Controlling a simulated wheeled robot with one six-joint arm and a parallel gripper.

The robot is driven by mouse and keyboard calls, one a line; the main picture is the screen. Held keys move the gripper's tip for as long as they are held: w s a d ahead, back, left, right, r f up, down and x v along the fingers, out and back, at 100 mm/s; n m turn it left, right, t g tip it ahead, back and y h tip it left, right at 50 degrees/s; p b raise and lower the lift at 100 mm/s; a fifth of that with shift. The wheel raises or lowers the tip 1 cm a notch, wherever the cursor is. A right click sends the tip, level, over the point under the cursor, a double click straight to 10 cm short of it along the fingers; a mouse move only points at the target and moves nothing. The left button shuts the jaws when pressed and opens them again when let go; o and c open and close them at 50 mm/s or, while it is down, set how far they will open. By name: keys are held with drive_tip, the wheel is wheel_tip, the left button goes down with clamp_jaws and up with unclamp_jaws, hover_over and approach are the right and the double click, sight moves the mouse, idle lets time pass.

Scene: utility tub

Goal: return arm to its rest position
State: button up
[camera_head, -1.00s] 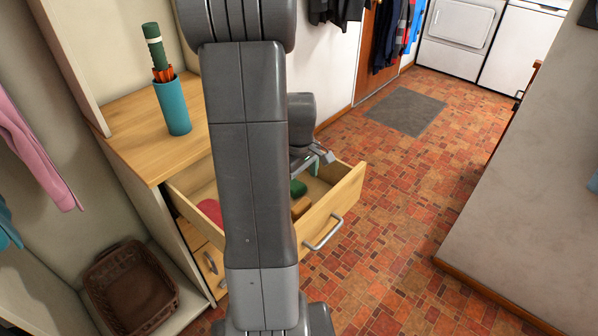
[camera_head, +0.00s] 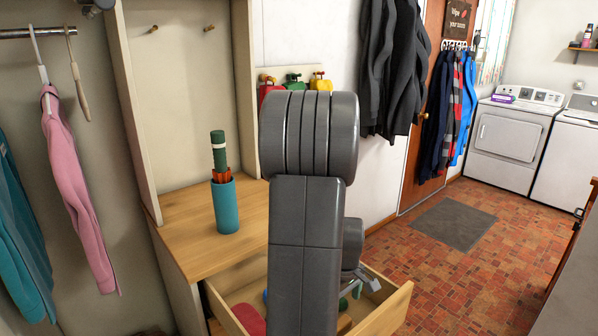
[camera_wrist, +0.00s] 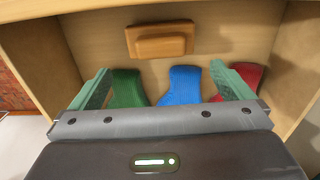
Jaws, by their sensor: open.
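My gripper (camera_wrist: 160,92) is open in the wrist view, its two green fingers spread apart and nothing held between them. It is over the open wooden drawer (camera_head: 393,311), whose inside fills the wrist view. A green item (camera_wrist: 127,90), a blue item (camera_wrist: 181,86) and a red item (camera_wrist: 246,74) lie in the drawer, along with a wooden block (camera_wrist: 160,40). In the head view my arm hides much of the drawer, and only a small part of my gripper (camera_head: 366,287) shows to the right of the arm.
A wooden cabinet top (camera_head: 180,235) holds a teal cup (camera_head: 225,207) with a green umbrella-like item in it. Hanging clothes (camera_head: 392,70) are on the wall behind. A grey mat (camera_head: 452,224) lies on open tiled floor before the washer (camera_head: 510,140).

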drive_tip(key=f, duration=0.9)
drive_tip(key=shift+s+d, duration=0.15)
drive_tip(key=shift+s, duration=0.25)
drive_tip(key=shift+w+r, duration=0.15)
drive_tip(key=shift+r, duration=1.2)
drive_tip(key=shift+f, duration=0.1)
